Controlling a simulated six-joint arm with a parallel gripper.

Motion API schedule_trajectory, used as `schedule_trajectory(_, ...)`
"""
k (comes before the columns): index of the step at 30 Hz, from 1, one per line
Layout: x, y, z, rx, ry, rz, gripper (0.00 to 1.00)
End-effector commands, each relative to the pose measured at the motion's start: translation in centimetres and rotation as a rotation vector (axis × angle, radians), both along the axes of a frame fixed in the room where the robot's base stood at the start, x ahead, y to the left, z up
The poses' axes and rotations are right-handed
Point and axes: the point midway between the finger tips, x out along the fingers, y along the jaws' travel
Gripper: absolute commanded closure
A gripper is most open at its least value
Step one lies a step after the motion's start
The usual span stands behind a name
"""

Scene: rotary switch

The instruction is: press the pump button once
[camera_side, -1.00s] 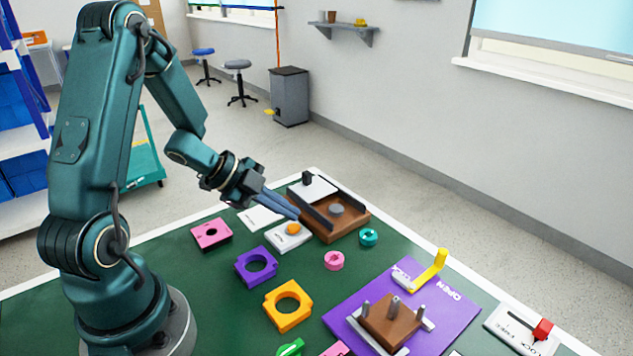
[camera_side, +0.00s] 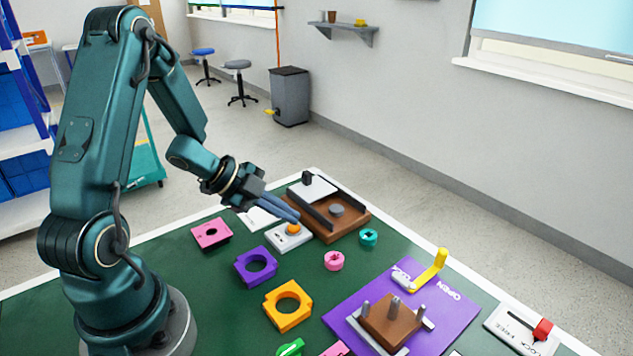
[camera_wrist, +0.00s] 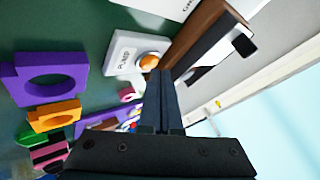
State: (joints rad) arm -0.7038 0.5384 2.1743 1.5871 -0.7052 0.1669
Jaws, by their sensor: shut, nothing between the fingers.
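The pump button is an orange dome (camera_side: 293,229) on a white box (camera_side: 288,240) near the back of the green table. In the wrist view the orange button (camera_wrist: 148,62) shows beside the word PUMP on its white box (camera_wrist: 122,50). My gripper (camera_side: 297,219) is shut and empty, its blue fingers slanting down to the right. In the side view the fingertips overlap the upper edge of the button. In the wrist view the shut fingers (camera_wrist: 160,75) end just beside the button. I cannot tell whether they touch it.
A brown wooden tray (camera_side: 357,221) with dark rails stands just behind the white box. A purple block (camera_side: 243,274), an orange block (camera_side: 271,305) and a pink block (camera_side: 212,245) lie nearby. A pink ring (camera_side: 334,261) and teal ring (camera_side: 369,237) lie to the right.

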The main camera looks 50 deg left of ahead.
Motion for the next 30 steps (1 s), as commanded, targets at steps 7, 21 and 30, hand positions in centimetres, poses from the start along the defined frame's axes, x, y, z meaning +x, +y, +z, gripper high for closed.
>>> schedule_trajectory(7,0.01,0.0,-0.01,0.0,0.0,0.0,1.0)
schedule_trajectory(21,0.01,0.0,-0.52,-0.001,0.0,0.001,1.0)
schedule_trajectory(30,0.02,0.0,-0.83,0.0,0.0,0.0,1.0)
